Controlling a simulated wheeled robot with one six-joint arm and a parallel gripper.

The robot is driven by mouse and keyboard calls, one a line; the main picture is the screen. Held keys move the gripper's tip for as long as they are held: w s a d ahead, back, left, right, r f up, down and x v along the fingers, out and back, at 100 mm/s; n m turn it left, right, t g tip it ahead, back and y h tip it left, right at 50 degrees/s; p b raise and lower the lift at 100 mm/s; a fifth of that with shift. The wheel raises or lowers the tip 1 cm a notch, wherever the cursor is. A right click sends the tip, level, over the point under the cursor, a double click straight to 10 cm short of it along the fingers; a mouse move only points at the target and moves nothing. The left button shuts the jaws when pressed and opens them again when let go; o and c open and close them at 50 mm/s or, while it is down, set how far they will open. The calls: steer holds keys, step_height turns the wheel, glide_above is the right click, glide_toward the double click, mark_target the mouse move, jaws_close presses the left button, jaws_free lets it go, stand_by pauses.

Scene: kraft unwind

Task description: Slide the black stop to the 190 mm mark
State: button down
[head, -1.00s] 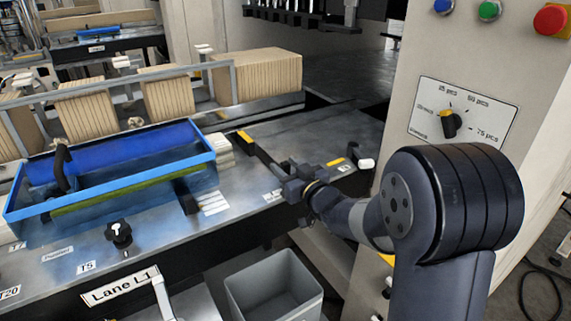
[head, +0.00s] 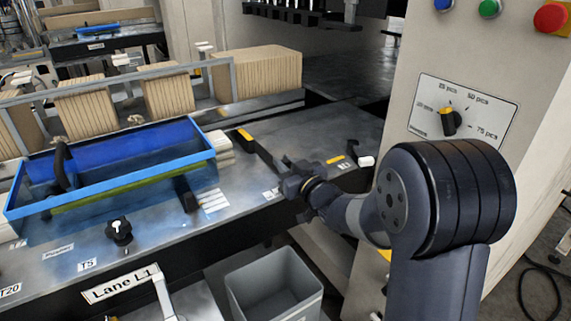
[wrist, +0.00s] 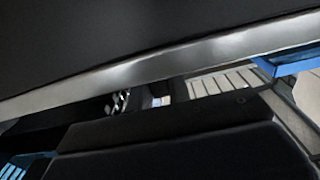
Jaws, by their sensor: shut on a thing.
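The black stop (head: 262,151) is a long dark bar with a yellow end, lying across the grey metal bench right of the blue tray. My gripper (head: 289,184) is at its near end, at the bench's front edge, and is shut on it. The jaws and the arm hide the contact. Small white labels (head: 270,193) lie just left of the gripper; their figures are too small to read, so I cannot tell the stop's mark. In the wrist view a dark block (wrist: 180,150) fills the bottom, close to the camera, under a shiny metal edge (wrist: 160,75).
The blue tray (head: 185,134) stands left on the bench, with another black bar (head: 185,194) and a black knob (head: 119,232) near it. A black hooked part (head: 352,152) is right of my gripper. A grey bin (head: 273,290) stands below. The control panel (head: 465,112) rises at right.

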steer(key=w+d, duration=0.1)
steer(key=d, duration=0.1)
steer(key=w+d, duration=0.1)
steer(key=d, duration=0.1)
steer(key=w+d, duration=0.2)
steer(key=shift+p, duration=0.4)
steer(key=shift+a, duration=0.1)
steer(key=c, duration=1.3)
jaws_free()
steer(key=shift+s, duration=0.1)
steer(key=b+v, duration=0.1)
steer(key=v, duration=0.9)
steer(key=shift+s+d+b, duration=0.25)
steer(key=shift+b, duration=0.15)
